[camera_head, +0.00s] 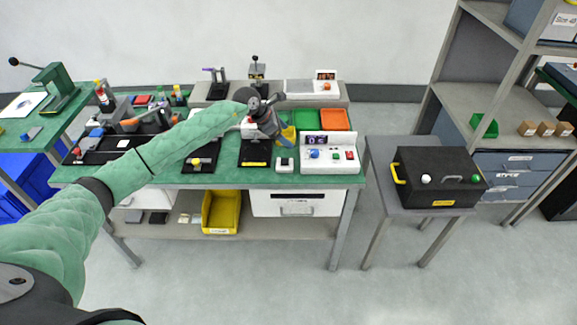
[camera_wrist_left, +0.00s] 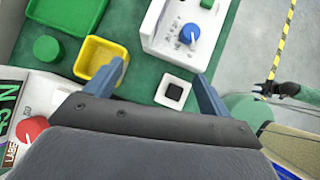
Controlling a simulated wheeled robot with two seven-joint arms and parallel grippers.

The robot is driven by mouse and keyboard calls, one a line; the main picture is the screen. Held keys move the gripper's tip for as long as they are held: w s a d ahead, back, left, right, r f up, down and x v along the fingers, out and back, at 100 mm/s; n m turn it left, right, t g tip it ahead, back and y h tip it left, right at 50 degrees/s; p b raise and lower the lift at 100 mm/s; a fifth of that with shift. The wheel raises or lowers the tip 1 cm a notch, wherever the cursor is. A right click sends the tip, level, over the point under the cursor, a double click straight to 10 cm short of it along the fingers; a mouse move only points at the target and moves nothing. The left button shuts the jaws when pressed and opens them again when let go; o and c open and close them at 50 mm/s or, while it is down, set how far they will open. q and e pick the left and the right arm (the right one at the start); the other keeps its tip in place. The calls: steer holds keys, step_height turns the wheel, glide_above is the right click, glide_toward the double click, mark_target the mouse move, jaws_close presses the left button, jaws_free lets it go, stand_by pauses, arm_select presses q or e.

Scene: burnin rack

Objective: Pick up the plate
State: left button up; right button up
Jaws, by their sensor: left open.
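My left gripper (camera_head: 277,132) is above the bench, behind this piece in the head view. In the wrist view its fingers (camera_wrist_left: 159,70) are apart and empty, with the white piece in view between them. What seems to be my right gripper (camera_wrist_left: 268,90) shows small at the right edge of the wrist view, its jaws unclear.
The white control box (camera_head: 330,167) with a blue knob stands right of the piece. A yellow tray (camera_wrist_left: 88,58), a green tray (camera_head: 306,119) and an orange tray (camera_head: 335,119) are close by. A black case (camera_head: 438,167) stands on a separate side table.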

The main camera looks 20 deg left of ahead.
mark_target(282, 160)
arm_select(q)
steer(key=s+f+g, duration=0.1)
steer(key=s+a+f+m+g+y, duration=0.1)
steer(key=s+a+f+m+y, duration=0.1)
steer(key=s, duration=0.1)
steer(key=shift+a+f+g+p, duration=0.2)
steer(key=shift+a+g+p, duration=0.05)
steer(key=shift+g+p, duration=0.15)
steer(key=shift+x, duration=0.8)
steer(key=shift+d+f+p, duration=0.1)
steer(key=shift+f+p, duration=0.05)
steer(key=shift+p, duration=0.45)
steer(key=p+x, duration=0.3)
steer(key=x, duration=0.1)
steer(key=shift+s+d, duration=0.15)
steer(key=shift+s, duration=0.15)
steer(key=shift+w+d+f, duration=0.1)
steer(key=shift+f, duration=0.25)
steer(key=c, duration=1.1)
arm_select(e)
steer(key=s+d+f+t, duration=0.1)
steer(key=s+d+f, duration=0.2)
steer(key=s+f, duration=0.2)
steer(key=shift+d+f, duration=0.25)
steer(key=shift+f, duration=0.6)
